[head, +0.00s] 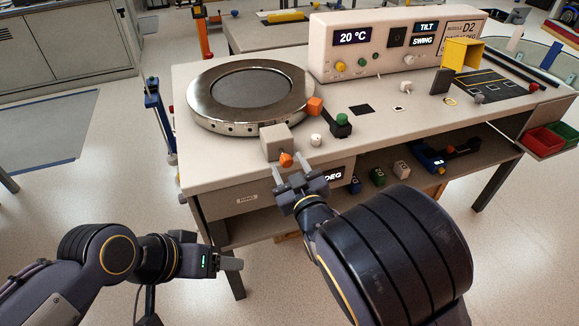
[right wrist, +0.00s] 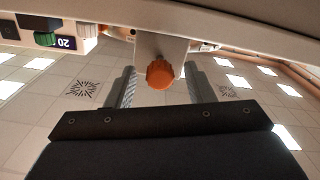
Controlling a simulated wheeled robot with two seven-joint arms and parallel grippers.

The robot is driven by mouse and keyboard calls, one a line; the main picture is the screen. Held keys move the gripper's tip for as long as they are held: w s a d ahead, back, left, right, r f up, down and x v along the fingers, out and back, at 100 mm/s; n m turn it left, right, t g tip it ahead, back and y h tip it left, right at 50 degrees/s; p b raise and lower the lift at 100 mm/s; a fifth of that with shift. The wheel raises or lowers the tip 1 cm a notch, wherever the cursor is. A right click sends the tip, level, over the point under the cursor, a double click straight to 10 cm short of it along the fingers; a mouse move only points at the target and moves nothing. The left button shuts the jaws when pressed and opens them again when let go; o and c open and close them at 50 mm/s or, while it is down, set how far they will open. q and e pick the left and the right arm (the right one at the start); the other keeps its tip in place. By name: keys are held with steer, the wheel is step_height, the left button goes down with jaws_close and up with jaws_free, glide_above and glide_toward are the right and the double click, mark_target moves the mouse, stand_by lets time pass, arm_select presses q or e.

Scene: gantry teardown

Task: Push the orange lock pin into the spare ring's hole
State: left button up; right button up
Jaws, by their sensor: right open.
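The spare ring (head: 197,92), a wide shiny metal ring with small holes around its side, lies flat on the bench. A pale grey block (head: 276,139) stands at the bench's front edge by the ring. An orange faceted knob, apparently the lock pin's head (head: 287,160), sticks out from the block's front; its shaft is hidden. My right gripper (head: 290,170) is open just in front of the knob. In the right wrist view the knob (right wrist: 160,73) sits between the two spread fingers, with gaps on both sides. My left gripper (head: 222,263) is low at left, away from the bench, seen side-on.
A white knob (head: 316,139) and a black piece with a green top (head: 342,124) stand nearby. A control box (head: 390,45) stands behind. A lower shelf (head: 400,175) holds several small coloured parts.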

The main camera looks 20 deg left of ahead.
steer(key=shift+c, duration=0.2)
jaws_close()
steer(key=shift+w+a+f+b, duration=0.15)
steer(key=shift+w+b, duration=0.15)
steer(key=shift+b, duration=0.05)
steer(key=shift+b+x, duration=0.55)
steer(key=shift+x, duration=0.4)
steer(key=shift+c, duration=1.6)
jaws_free()
steer(key=o, duration=0.4)
steer(key=shift+w+a, duration=0.1)
steer(key=shift+c, duration=0.2)
